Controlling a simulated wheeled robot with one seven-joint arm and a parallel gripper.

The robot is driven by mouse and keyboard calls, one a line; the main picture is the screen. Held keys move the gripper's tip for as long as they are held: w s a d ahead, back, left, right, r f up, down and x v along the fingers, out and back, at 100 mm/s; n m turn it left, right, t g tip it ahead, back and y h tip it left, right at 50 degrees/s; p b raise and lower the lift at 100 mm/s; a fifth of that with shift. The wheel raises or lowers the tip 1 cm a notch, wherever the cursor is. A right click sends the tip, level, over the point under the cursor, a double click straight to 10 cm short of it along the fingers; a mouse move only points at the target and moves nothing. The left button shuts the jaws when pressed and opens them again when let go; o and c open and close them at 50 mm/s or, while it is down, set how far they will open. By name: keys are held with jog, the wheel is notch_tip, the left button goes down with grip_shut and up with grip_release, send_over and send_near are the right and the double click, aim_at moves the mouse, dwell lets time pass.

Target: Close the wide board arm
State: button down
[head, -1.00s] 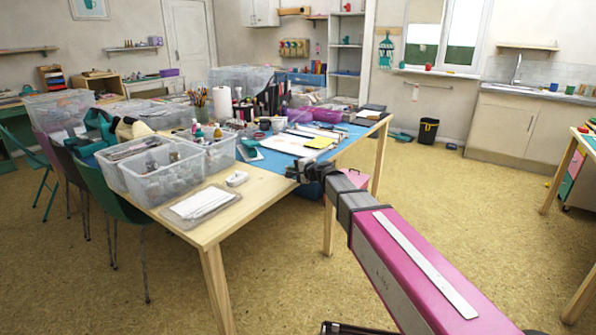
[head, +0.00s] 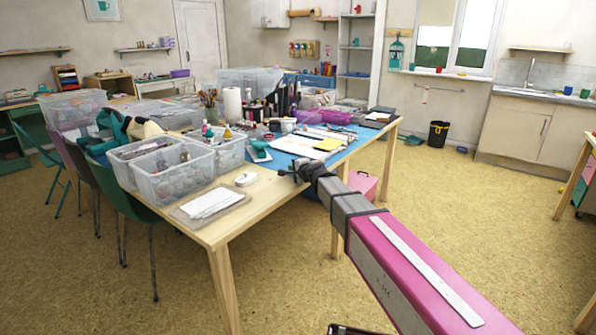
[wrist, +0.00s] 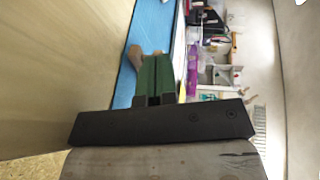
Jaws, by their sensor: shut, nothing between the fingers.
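I cannot pick out the wide board arm for certain in either view. My gripper (head: 284,173) is at the near right edge of the table, in front of these sheets, apparently above the surface. In the wrist view my gripper (wrist: 153,70) shows as green fingers shut together with nothing held. Tan shapes (wrist: 134,58) show by their tips, and the blue mat (wrist: 146,35) runs beyond them.
Clear bins (head: 174,175) and a white tray (head: 212,203) stand on the wooden table left of my gripper. Bottles and clutter fill its middle. A pink box (head: 363,185) stands under the table. The floor at the right (head: 480,210) is open.

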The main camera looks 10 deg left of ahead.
jog(key=shift+w+a+m+t+h, duration=0.3)
jog(key=shift+w+a+m, duration=0.1)
jog(key=shift+a, duration=0.3)
jog(key=shift+w+a, duration=0.4)
jog(key=shift+a, duration=0.25)
jog(key=x, duration=0.3)
jog(key=r+x, duration=0.1)
jog(key=x, duration=0.2)
jog(key=r+x, duration=0.1)
jog(key=x, duration=0.2)
jog(key=shift+w+a, duration=0.1)
jog(key=shift+w, duration=0.15)
jog(key=w, duration=0.2)
jog(key=w+a, duration=0.1)
jog(key=w, duration=0.2)
jog(key=w+a, duration=0.1)
jog(key=w, duration=0.2)
jog(key=shift+w, duration=0.1)
jog(key=shift+w+d, duration=0.15)
jog(key=shift+w, duration=0.9)
jog(key=shift+s+d, duration=0.1)
